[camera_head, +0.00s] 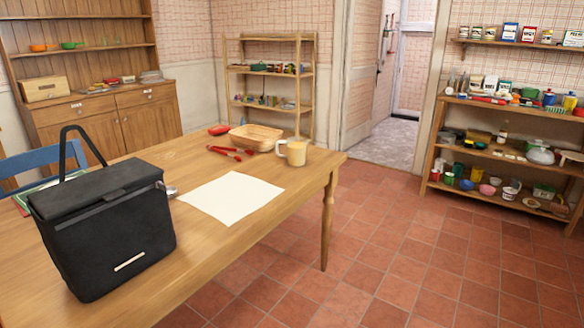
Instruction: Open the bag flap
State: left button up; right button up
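A black bag (108,243) stands upright on the left part of a wooden table (225,247), near its front edge. Its flap (97,186) lies shut over the top. A black carrying handle (64,155) stands up from the bag in a loop. A small light strip (129,262) shows low on the front face. The bag's back is hidden. Neither of my grippers is in view.
A white sheet (231,197), red tongs (224,152), a wicker basket (255,138) and a yellowish mug (296,151) are on the table. A metal object (171,191) is beside the bag. A blue chair (40,160) stands behind. Tiled floor (400,270) at right is clear.

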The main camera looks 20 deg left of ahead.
aim_at(108, 184)
jog(key=u, duration=1.6)
